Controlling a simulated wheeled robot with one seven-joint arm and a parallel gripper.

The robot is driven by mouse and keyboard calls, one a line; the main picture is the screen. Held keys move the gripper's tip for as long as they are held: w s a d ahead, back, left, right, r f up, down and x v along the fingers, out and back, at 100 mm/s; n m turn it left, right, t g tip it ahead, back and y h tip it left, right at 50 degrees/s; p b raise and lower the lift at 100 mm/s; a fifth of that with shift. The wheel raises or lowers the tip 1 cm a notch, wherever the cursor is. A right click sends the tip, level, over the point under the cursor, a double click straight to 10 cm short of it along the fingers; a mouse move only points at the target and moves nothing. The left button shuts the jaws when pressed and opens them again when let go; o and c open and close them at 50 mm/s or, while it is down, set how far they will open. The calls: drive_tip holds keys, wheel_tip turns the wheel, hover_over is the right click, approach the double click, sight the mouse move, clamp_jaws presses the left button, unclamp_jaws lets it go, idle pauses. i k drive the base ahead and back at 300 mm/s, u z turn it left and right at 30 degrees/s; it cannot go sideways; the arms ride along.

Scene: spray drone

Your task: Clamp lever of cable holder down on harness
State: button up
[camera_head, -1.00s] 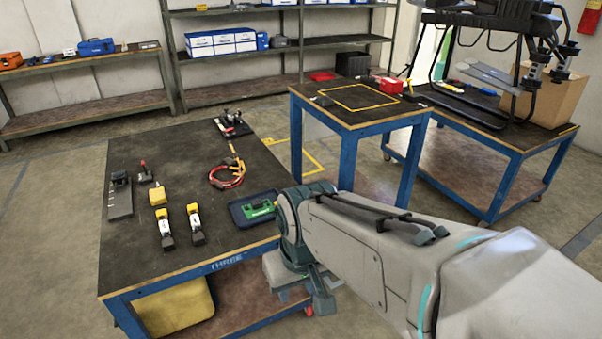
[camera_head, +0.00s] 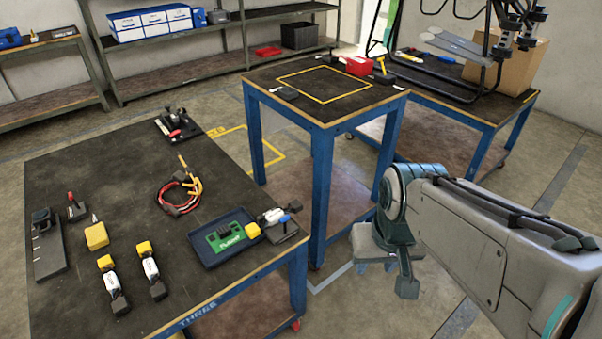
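The harness (camera_head: 181,194), a loop of red cable with yellow ends, lies on the dark top of the near table. A black base with a clamp and a red-tipped lever (camera_head: 177,127) stands behind it near the table's far edge; it looks like the cable holder. The harness lies apart from it, and the lever's exact angle is too small to tell. My gripper (camera_head: 405,283) hangs at the end of my arm, right of the near table and well away from both. Its fingers do not show clearly.
The near table (camera_head: 60,160) also holds a blue tray (camera_head: 205,242) with a green block, a device (camera_head: 278,222) at its right corner, yellow-capped parts (camera_head: 150,270) and a small red-handled tool (camera_head: 76,208). A taller blue-legged table (camera_head: 255,82) stands behind my arm.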

sight(283, 219)
drive_tip(key=u, duration=0.2)
drive_tip(key=i, duration=0.75)
drive_tip(key=u, duration=1.9)
drive_tip(key=k, duration=0.75)
drive_tip(key=z, duration=0.85)
drive_tip(key=i, duration=0.5)
drive_tip(key=z, duration=0.05)
